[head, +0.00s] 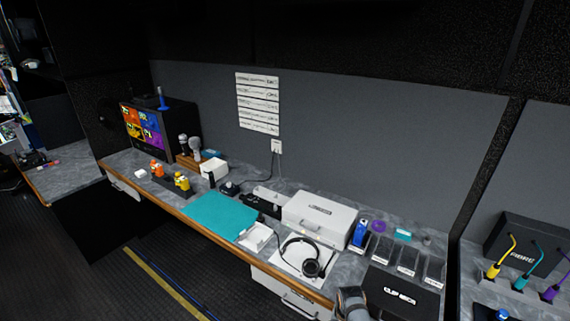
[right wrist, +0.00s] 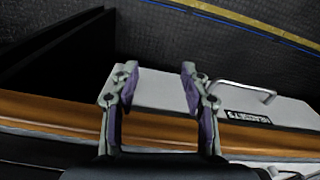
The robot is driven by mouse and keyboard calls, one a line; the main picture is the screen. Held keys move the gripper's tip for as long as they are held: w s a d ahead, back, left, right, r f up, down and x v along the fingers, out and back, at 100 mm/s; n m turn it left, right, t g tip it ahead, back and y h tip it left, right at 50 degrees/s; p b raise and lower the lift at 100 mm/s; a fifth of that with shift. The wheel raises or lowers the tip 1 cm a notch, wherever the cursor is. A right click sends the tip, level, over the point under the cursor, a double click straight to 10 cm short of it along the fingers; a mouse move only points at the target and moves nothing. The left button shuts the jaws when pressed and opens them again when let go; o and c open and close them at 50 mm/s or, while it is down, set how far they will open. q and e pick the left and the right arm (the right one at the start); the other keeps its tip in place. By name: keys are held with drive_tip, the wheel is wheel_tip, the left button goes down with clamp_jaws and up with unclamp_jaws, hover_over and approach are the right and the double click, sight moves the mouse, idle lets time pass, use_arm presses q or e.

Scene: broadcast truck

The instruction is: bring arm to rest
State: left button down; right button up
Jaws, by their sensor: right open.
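My right gripper (right wrist: 158,84) is open, with nothing between its two purple-padded fingers. In the right wrist view it is over the wooden front edge (right wrist: 60,125) of the counter, with a white drawer front (right wrist: 225,100) beyond it. I cannot tell whether the fingers touch anything. In the head view a grey part of my right arm (head: 352,303) shows at the bottom, by the counter's front edge. My left gripper is not in view.
The counter holds a headset on a white pad (head: 285,262), a teal mat (head: 221,213), a white case (head: 319,219), a black clip mics case (head: 400,294) and several small items. A drawer with a metal handle (head: 299,305) is below the edge. The floor (head: 140,290) is clear.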

drive_tip(key=s+d+f+n+b, duration=0.1)
drive_tip(key=s+f, duration=0.4)
drive_tip(key=f, duration=0.2)
drive_tip(key=s+d+f+b, duration=0.2)
drive_tip(key=s+f, duration=0.3)
drive_tip(key=f, duration=0.2)
drive_tip(key=s+d+f+n+b, duration=0.1)
drive_tip(key=s+d+f, duration=0.1)
drive_tip(key=s+f, duration=0.3)
drive_tip(key=s+d+f+n+b, duration=0.1)
drive_tip(key=s+f, duration=0.5)
drive_tip(key=s, duration=0.8)
drive_tip(key=s+d+f+n+b, duration=0.1)
drive_tip(key=s+d+f, duration=0.3)
drive_tip(key=s, duration=0.6)
wheel_tip(320, 180, down, 2)
drive_tip(key=shift+f+n+t+h+b, duration=0.1)
drive_tip(key=shift+n+t+h+b, duration=0.25)
drive_tip(key=shift+b, duration=0.5)
drive_tip(key=shift+c, duration=0.3)
